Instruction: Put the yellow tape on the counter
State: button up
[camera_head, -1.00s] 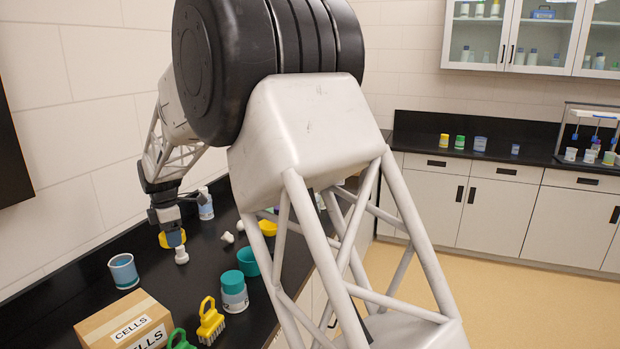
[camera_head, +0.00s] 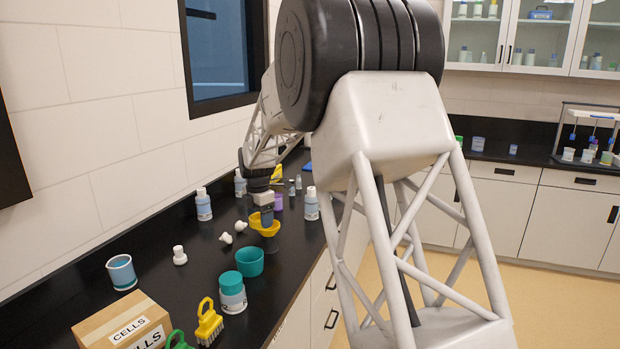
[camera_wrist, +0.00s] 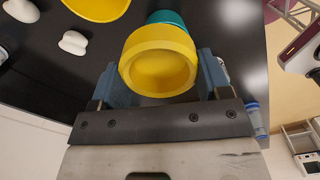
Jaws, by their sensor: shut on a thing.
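The yellow tape (camera_wrist: 158,40) is a thick ring, held between the two blue fingers of my gripper (camera_wrist: 158,78) in the wrist view. Its open side faces the wrist camera. In the head view, my gripper (camera_head: 266,217) points down over the black counter (camera_head: 205,272), among the bottles and bowls. Yellow shows around its fingertips there, where the tape and a yellow bowl overlap and are hard to tell apart. The yellow bowl (camera_wrist: 97,8) shows apart from the tape at the top left of the wrist view. Whether the tape touches the counter is unclear.
A teal bowl (camera_head: 250,262), a teal-lidded jar (camera_head: 232,292) and white stoppers (camera_head: 227,238) stand near my gripper. Bottles (camera_head: 204,205) (camera_head: 311,204) stand either side. A carton (camera_head: 122,322) and yellow brush (camera_head: 208,322) are in front. Bare counter lies left of the teal bowl.

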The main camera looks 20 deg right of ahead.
jog(key=s+d, duration=0.2)
jog(key=d, duration=0.6)
jog(key=s+d, duration=0.2)
jog(key=d, duration=0.6)
jog(key=shift+n, duration=0.3)
jog(key=f, duration=0.9)
jog(key=shift+w+a+f, duration=0.2)
jog(key=shift+w+f, duration=0.05)
jog(key=shift+f, duration=0.1)
jog(key=shift+w, duration=0.15)
send_over(304, 233)
jog(key=shift+a+f, duration=0.15)
jog(key=shift+f, duration=0.6)
jog(key=shift+f, duration=1.8)
